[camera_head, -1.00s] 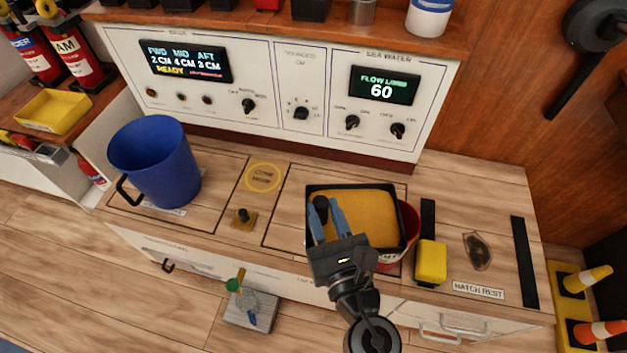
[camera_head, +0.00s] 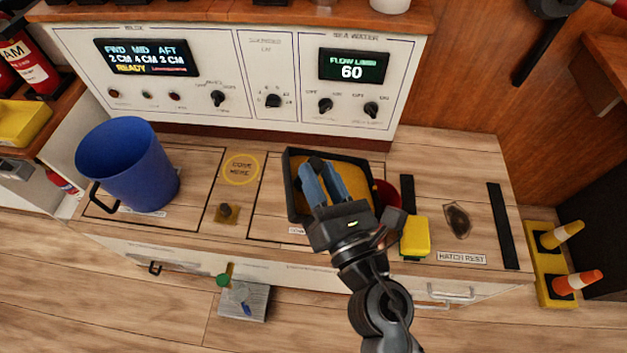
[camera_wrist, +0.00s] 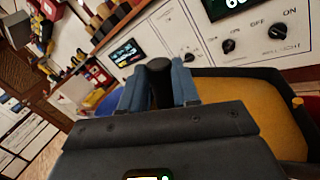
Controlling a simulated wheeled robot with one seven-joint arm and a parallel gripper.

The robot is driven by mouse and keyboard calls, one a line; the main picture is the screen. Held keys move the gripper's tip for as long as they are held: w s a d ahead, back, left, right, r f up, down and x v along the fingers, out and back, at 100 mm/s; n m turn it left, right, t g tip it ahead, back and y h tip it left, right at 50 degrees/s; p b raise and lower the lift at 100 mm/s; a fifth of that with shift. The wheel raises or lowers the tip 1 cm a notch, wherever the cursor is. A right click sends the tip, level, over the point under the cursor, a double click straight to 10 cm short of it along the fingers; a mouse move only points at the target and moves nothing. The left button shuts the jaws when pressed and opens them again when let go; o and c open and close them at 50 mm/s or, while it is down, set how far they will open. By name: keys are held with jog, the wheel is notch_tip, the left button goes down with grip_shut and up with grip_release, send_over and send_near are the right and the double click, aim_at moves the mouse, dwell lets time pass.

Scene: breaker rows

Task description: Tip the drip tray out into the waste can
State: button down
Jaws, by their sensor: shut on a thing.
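The drip tray (camera_head: 292,190) is black-rimmed with a yellow-orange inside and is held above the counter at right of centre. My gripper (camera_head: 322,180) is shut on a black knob-like grip of the tray. In the wrist view the blue fingers of my gripper (camera_wrist: 160,88) close around that grip, and the tray's yellow inside (camera_wrist: 225,92) lies to their right. The tray looks tilted. A red can (camera_head: 384,194) is partly hidden behind the tray and my gripper. A blue can (camera_head: 130,165) with a black handle stands upright on the counter at left. I cannot read either can's label.
A yellow sponge-like block (camera_head: 415,237) sits right of my gripper. The control panel (camera_head: 250,75) rises behind. The counter around the ringed marker (camera_head: 240,169) is clear.

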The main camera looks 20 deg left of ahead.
jog(key=w+d+r+m+t+h, duration=0.2)
jog(key=w+d+m, duration=0.6)
jog(key=d+m, duration=0.5)
jog(key=shift+d+r+m+t+h, duration=0.2)
jog(key=shift+m+t+h, duration=0.4)
jog(key=shift+m+t, duration=0.95)
jog(key=shift+m+g, duration=0.25)
dwell(0.7)
jog(key=shift+w, duration=0.1)
dwell(0.4)
